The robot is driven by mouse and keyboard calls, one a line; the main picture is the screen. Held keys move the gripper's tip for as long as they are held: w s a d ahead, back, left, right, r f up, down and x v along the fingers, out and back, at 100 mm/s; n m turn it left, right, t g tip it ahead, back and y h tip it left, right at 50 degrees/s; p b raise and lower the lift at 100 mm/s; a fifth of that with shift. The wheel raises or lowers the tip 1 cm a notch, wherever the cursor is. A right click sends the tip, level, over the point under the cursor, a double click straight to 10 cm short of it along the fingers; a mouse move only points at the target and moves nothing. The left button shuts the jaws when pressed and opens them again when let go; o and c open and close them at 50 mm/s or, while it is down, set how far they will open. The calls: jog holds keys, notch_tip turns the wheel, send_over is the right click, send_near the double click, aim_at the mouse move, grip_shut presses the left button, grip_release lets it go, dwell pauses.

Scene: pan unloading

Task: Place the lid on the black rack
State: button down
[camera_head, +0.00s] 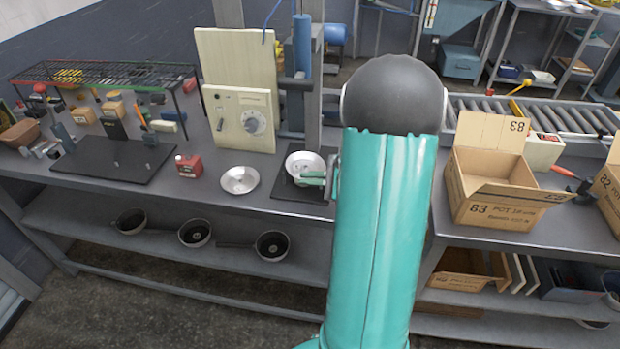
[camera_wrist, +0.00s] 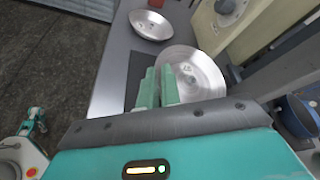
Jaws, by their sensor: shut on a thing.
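My gripper (camera_wrist: 158,88) is at the right of the dark mat, its green fingers shut on the near edge of a round silver lid (camera_wrist: 205,70). In the head view my gripper (camera_head: 318,179) shows beside this lid (camera_head: 304,162), partly behind my arm. The lid is over or on the black mat (camera_head: 283,192); I cannot tell whether it touches it. A second round silver dish-like piece (camera_head: 239,180) lies on the bench to its left and also shows in the wrist view (camera_wrist: 150,25). A dark wire rack (camera_head: 105,74) stands at the far left of the bench.
A cream control box (camera_head: 240,118) with a dial stands behind the silver pieces. A red block (camera_head: 188,165) and a large black mat (camera_head: 112,160) are to the left. Dark pans (camera_head: 194,232) sit on the lower shelf. An open carton (camera_head: 500,185) is at the right.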

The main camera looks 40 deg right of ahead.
jog(key=shift+f, duration=0.15)
jog(key=c, duration=1.6)
grip_release()
